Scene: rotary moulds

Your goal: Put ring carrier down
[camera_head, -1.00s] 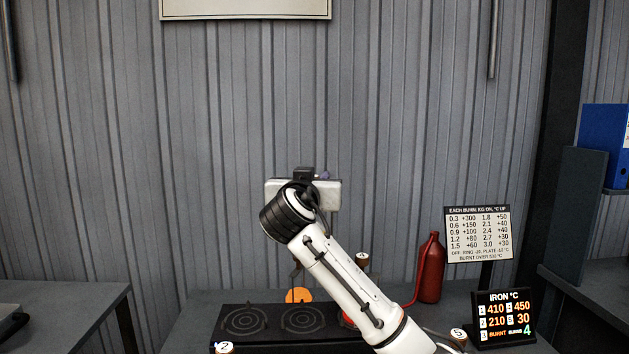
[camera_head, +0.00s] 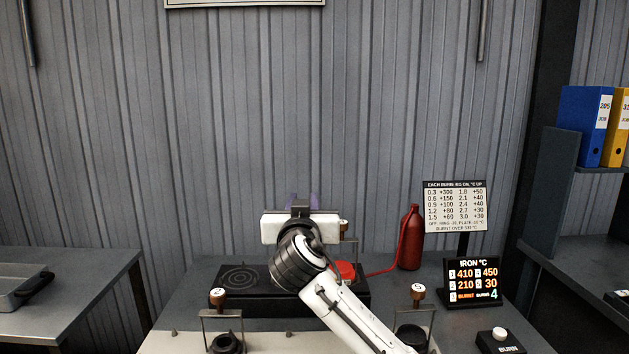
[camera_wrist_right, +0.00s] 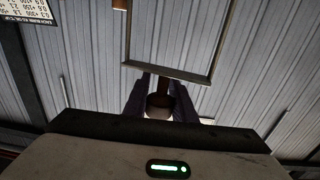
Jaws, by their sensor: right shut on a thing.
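My right gripper (camera_head: 300,203) is over the black hot plate (camera_head: 210,304), its arm coming from the lower right. In the wrist view its two dark fingers (camera_wrist_right: 159,96) are shut on the brown, pale-topped knob of the ring carrier (camera_wrist_right: 160,104). The carrier's thin wire frame (camera_wrist_right: 165,74) shows beyond the fingers. In the head view the carrier and any ring on it are hidden behind my gripper and arm, so I cannot tell whether it touches the plate. My left gripper is not in view.
Other carriers stand at front left (camera_head: 218,298) and front right (camera_head: 417,292); another knob (camera_head: 344,228) rises behind a red disc (camera_head: 345,271). A red bottle (camera_head: 410,238), a chart (camera_head: 457,207), the IRON display (camera_head: 473,283) and the BURN button box (camera_head: 499,341) are at right.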

